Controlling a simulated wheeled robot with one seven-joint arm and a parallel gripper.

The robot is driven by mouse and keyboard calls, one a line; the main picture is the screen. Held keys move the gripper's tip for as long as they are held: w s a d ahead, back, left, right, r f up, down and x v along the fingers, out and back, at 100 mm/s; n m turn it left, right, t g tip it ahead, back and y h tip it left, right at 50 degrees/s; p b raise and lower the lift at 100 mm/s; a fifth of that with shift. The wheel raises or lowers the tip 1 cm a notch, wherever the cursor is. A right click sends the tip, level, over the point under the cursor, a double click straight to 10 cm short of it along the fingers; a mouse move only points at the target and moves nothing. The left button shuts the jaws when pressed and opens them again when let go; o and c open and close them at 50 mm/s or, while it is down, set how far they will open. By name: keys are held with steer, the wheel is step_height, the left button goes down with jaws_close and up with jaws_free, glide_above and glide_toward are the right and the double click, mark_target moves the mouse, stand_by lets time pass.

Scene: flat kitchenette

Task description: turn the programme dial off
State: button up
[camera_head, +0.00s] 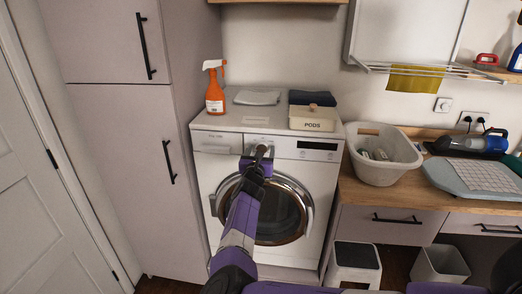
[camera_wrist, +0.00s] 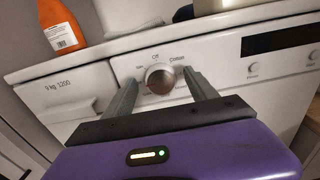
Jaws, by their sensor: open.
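The programme dial (camera_wrist: 160,78) is a round knob with a silvery rim and a brownish face on the washing machine's white panel. In the wrist view "Off" is printed above it, "Cotton" to its upper right, and another label to its left. I cannot tell where the dial points. My gripper (camera_wrist: 161,80) is open, its two grey fingers either side of the dial in the picture; I cannot tell whether they touch it. In the head view my gripper (camera_head: 261,152) is at the panel of the washing machine (camera_head: 210,172) and mostly hides the dial.
On the machine's top stand an orange spray bottle (camera_head: 214,92), a grey folded cloth (camera_head: 257,97) and a pods box (camera_head: 312,118). The detergent drawer (camera_wrist: 68,98) is left of the dial, the dark display (camera_wrist: 285,38) right. A laundry basket (camera_head: 380,170) stands on the counter.

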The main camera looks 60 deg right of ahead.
steer(key=shift+w+d, duration=0.1)
steer(key=shift+d, duration=0.15)
steer(key=c, duration=1.3)
steer(key=shift+n, duration=0.3)
